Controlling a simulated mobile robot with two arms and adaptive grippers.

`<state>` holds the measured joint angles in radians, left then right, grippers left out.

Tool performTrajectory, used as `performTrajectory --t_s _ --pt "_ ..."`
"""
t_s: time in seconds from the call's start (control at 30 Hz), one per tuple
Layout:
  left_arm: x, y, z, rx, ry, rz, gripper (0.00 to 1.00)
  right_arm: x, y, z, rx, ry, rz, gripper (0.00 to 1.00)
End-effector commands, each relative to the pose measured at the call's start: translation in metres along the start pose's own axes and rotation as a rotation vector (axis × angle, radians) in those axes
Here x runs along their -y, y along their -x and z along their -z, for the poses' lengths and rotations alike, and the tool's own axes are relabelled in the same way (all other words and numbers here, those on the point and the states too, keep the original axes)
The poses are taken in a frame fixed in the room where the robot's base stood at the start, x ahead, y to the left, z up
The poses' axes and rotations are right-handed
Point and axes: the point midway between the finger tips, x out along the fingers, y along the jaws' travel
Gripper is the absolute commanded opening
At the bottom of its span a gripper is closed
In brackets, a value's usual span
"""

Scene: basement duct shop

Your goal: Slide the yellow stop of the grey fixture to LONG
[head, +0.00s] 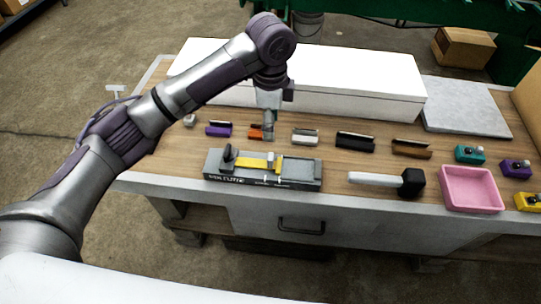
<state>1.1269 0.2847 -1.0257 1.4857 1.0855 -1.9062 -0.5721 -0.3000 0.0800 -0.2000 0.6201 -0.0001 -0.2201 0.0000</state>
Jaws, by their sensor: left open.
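The grey fixture (302,172) lies near the front edge of the workbench, with a dark upright part at its left end. Its yellow stop (256,163) sits around the middle of the fixture's length. Lettering and marks on the front face are too small to read surely, so I cannot tell which setting the stop is at. My left gripper (268,131) points down behind the fixture, beside an orange block (256,133). It is open and apart from the yellow stop; its fingertips are small and partly unclear. My right gripper is not in view.
A row of small coloured blocks, including a purple one (219,130), runs behind the fixture. A mallet (390,181) and a pink tray (470,190) stand to the right. A long white box (350,85) lies at the back. Bare wood shows between fixture and mallet.

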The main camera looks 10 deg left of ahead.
Motion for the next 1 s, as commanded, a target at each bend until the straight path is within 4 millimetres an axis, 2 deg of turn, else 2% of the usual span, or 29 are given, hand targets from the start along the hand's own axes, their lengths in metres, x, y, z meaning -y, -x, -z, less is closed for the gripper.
performTrajectory --t_s 0.17,0.5,0.7,0.8,1.0 --pt "0.0 -0.016 -0.001 0.004 0.0 -0.003 0.58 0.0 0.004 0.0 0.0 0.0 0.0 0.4" --pt "-0.001 -0.087 -0.001 0.002 0.001 -0.003 0.58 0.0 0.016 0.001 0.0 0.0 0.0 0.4" --pt "0.0 -0.12 0.0 0.001 0.001 -0.001 0.58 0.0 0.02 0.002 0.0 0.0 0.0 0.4" --pt "0.0 -0.129 0.0 0.001 0.0 0.0 0.58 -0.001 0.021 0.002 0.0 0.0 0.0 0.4" --pt "0.0 -0.136 0.0 0.001 -0.001 0.002 0.58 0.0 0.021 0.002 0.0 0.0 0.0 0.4"
